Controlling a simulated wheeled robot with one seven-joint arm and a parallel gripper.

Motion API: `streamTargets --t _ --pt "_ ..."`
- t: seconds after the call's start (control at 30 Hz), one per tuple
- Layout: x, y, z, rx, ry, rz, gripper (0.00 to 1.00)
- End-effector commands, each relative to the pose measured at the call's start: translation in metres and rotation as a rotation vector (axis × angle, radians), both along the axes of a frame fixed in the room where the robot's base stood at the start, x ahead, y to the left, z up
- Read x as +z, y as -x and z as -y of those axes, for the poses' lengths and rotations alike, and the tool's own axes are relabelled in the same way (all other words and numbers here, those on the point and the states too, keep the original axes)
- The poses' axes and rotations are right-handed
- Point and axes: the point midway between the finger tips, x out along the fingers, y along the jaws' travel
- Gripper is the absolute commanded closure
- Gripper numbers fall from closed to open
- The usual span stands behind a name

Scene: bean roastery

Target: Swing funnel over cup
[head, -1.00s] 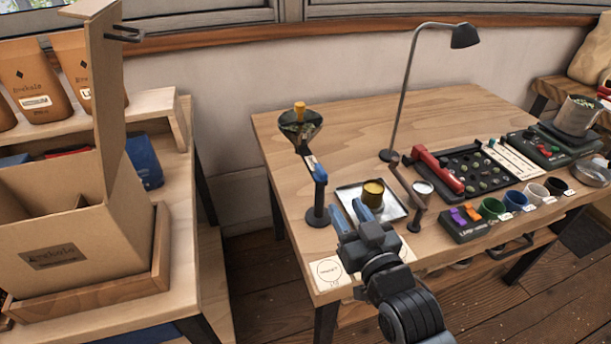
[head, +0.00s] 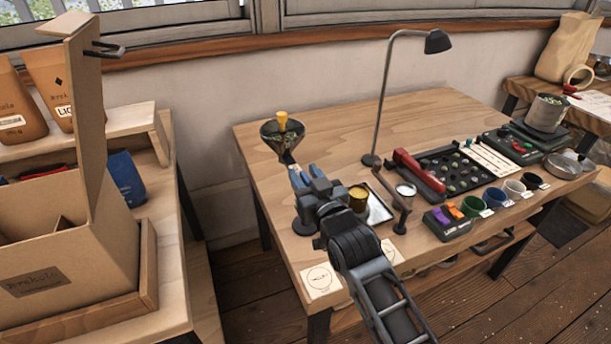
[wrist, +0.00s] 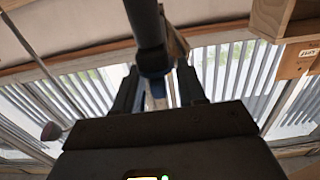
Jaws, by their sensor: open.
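The dark funnel (head: 270,136) holds greenish beans and has a yellow knob (head: 282,118) on top. It sits on a swing arm of a post stand and lies to the back left of the gold cup (head: 358,200), not above it. The cup stands on a square metal tray (head: 379,211). My gripper (head: 301,176) is open at the stand, just below the funnel, and hides most of the post. In the wrist view, a dark bar with a blue part (wrist: 154,62) shows between my fingers; I cannot tell whether they touch it.
A tall lamp (head: 378,100) stands behind the tray. A small stand with a white-topped cup (head: 405,190) is right of the tray. A red-handled bean board (head: 455,172) and several coloured cups lie further right. A cardboard box (head: 60,250) stands at left.

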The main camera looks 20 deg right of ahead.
Motion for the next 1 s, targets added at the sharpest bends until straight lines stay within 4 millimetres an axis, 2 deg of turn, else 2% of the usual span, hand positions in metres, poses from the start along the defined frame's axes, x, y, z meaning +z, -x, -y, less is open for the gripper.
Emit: streamTargets --t 0.23,0.67,1.0 --pt "-0.0001 -0.0007 0.0000 0.000 0.000 0.000 0.60" --pt "0.0000 -0.0005 0.0000 0.000 0.000 0.000 1.00" --pt "0.0000 -0.0004 0.0000 0.000 0.000 0.000 1.00"
